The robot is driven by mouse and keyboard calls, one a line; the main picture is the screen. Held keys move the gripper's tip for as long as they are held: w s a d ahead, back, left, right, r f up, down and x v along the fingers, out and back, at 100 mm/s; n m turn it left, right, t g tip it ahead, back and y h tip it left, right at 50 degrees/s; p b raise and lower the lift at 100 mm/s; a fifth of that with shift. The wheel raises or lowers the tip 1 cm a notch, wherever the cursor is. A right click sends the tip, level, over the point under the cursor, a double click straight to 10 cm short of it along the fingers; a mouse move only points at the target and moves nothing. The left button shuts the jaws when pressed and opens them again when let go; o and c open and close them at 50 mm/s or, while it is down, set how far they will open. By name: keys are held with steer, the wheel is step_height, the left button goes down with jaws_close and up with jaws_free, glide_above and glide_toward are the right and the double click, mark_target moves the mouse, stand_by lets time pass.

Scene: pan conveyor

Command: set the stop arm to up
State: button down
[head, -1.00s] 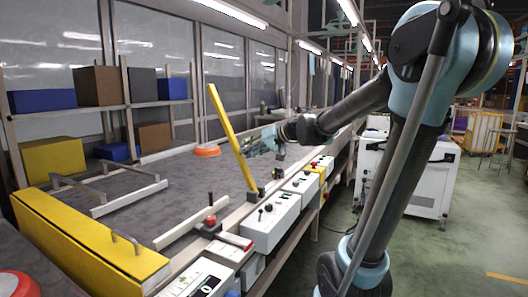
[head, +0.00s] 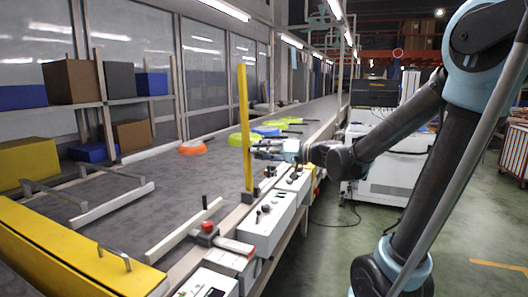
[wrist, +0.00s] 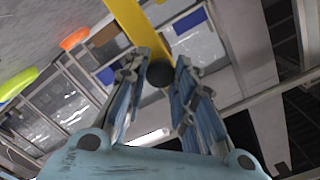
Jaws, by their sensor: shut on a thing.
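The stop arm (head: 244,120) is a long yellow bar at the conveyor's near edge, standing close to upright in the head view. In the wrist view the yellow bar (wrist: 128,18) runs up from between my fingertips, with a dark round knob (wrist: 160,74) on it. My gripper (head: 259,150) comes from the right at about the bar's middle height. In the wrist view my gripper (wrist: 162,62) has its two fingers on either side of the knob, shut on it. The exact finger contact is partly hidden.
White control boxes (head: 268,222) and a red button (head: 208,227) line the conveyor's near side. An orange pan (head: 193,147) and several green and blue pans lie on the grey belt (head: 150,222) beyond the bar. A yellow guard (head: 75,250) stands at the lower left.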

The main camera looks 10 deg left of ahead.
steer(key=shift+d+f, duration=0.1)
steer(key=c, duration=1.3)
jaws_free()
steer(key=shift+w+f, duration=0.1)
steer(key=shift+w, duration=0.1)
steer(key=shift+s, duration=0.1)
steer(key=v, duration=1.2)
